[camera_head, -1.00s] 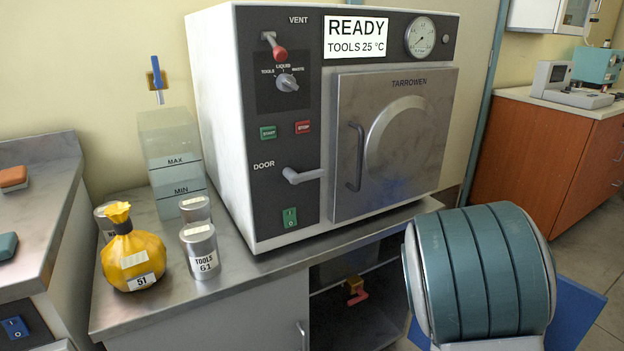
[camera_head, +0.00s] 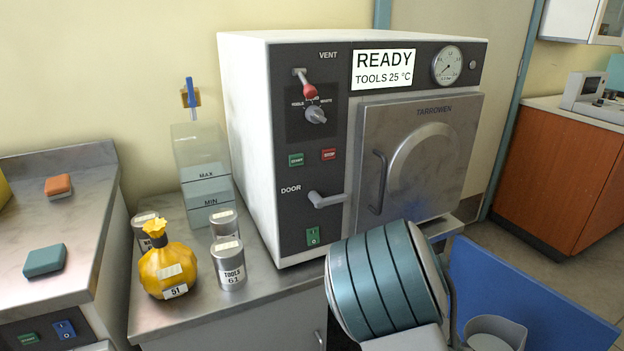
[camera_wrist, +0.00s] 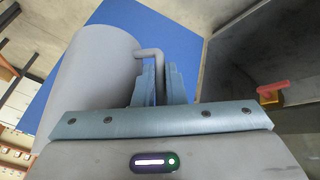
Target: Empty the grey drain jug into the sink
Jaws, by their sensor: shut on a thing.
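The grey drain jug (camera_head: 492,338) shows at the lower right edge of the head view, partly cut off, with its open rim upward. In the wrist view the jug (camera_wrist: 88,82) fills the left side, and its bent handle lies between the fingers of my gripper (camera_wrist: 157,84). My gripper is shut on that handle. In the head view my arm hides the fingers. I cannot see a sink in either view.
The steriliser (camera_head: 290,150) stands on a steel bench, its door closed. A yellow bag (camera_head: 168,268), metal canisters (camera_head: 228,262) and a clear water tank (camera_head: 205,170) stand left of it. A blue panel (camera_head: 545,300) is behind the jug. A red-handled valve (camera_wrist: 272,92) is at right in the wrist view.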

